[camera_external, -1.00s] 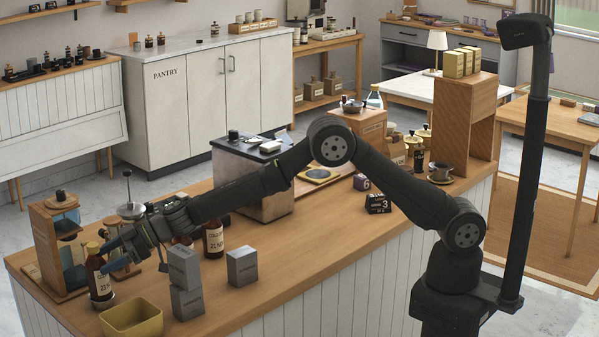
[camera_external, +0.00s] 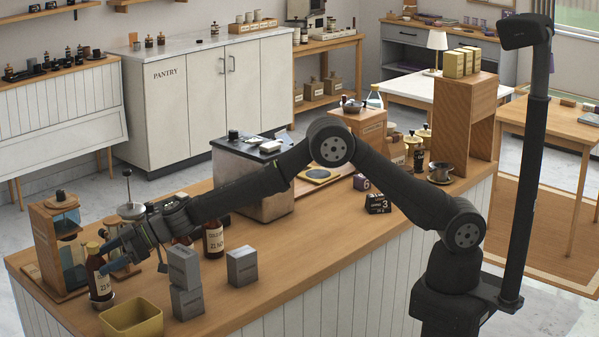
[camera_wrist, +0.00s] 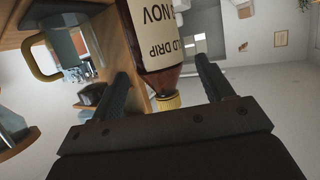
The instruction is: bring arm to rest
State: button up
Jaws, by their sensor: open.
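My gripper (camera_external: 112,243) is at the left end of the counter, beside the neck of a dark brown bottle (camera_external: 100,282) with a cream label and yellow cap. In the wrist view, the bottle (camera_wrist: 160,35) appears upside down, between my two open fingers (camera_wrist: 163,85). A gap shows on each side of its neck there. The bottle stands upright at the counter's left end. My arm reaches out long and low over the counter (camera_external: 290,240) from its base at the right.
Near my gripper are a yellow bin (camera_external: 132,318), stacked grey boxes (camera_external: 186,285), another grey box (camera_external: 242,267), a second labelled bottle (camera_external: 213,239) and a wooden drip stand (camera_external: 55,245). A metal-sided machine (camera_external: 262,195) stands behind my arm. Bare counter lies right of the boxes.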

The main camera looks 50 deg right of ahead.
aim_at(92, 243)
jog(key=x, duration=0.5)
jog(key=shift+w+a, duration=0.1)
notch_tip(92, 243, up, 4)
jog(key=shift+f, duration=0.2)
jog(key=d+r, duration=0.1)
jog(key=w+d+r, duration=0.1)
jog(key=shift+d, duration=0.25)
jog(key=shift+w+d+r, duration=0.15)
jog(key=shift+d+r, duration=0.1)
jog(key=shift+d, duration=0.2)
